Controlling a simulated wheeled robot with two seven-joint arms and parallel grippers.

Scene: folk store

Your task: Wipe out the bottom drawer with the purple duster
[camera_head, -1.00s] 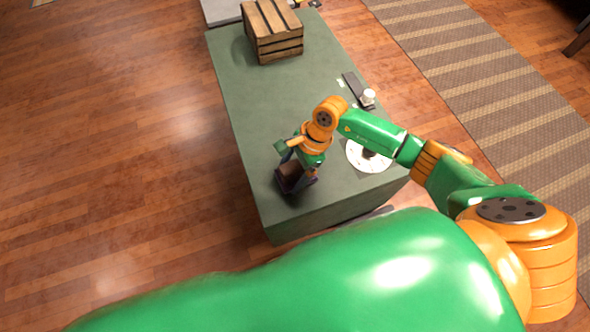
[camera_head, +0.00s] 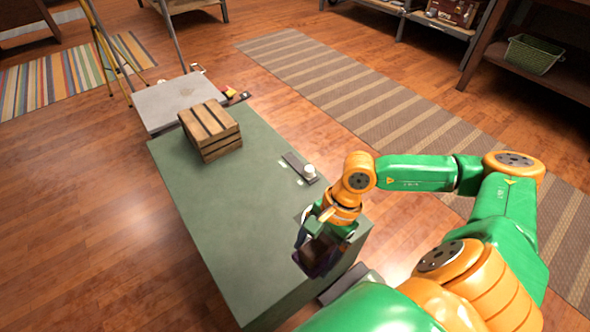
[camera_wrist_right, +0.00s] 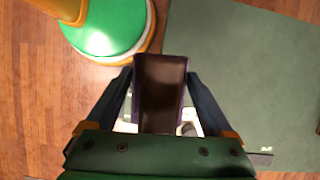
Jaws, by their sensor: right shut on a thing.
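My right gripper (camera_head: 318,254) is shut on a dark brown block with purple edges, which looks like the purple duster (camera_head: 313,262). In the right wrist view the duster (camera_wrist_right: 160,92) sits between the two fingers. The gripper is over the near end of a green counter (camera_head: 215,235). A grey slab-like part (camera_head: 349,284) juts out low at the counter's near end; it may be a drawer, but I cannot tell which one or see inside it. My left gripper is not in view.
A wooden crate (camera_head: 222,148) stands at the counter's far end. A dark strip with a small white jar (camera_head: 309,171) lies near its right edge. A grey table (camera_head: 165,106) adjoins the far end. Wood floor (camera_head: 120,270) is clear at left; a striped rug (camera_head: 340,90) lies right.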

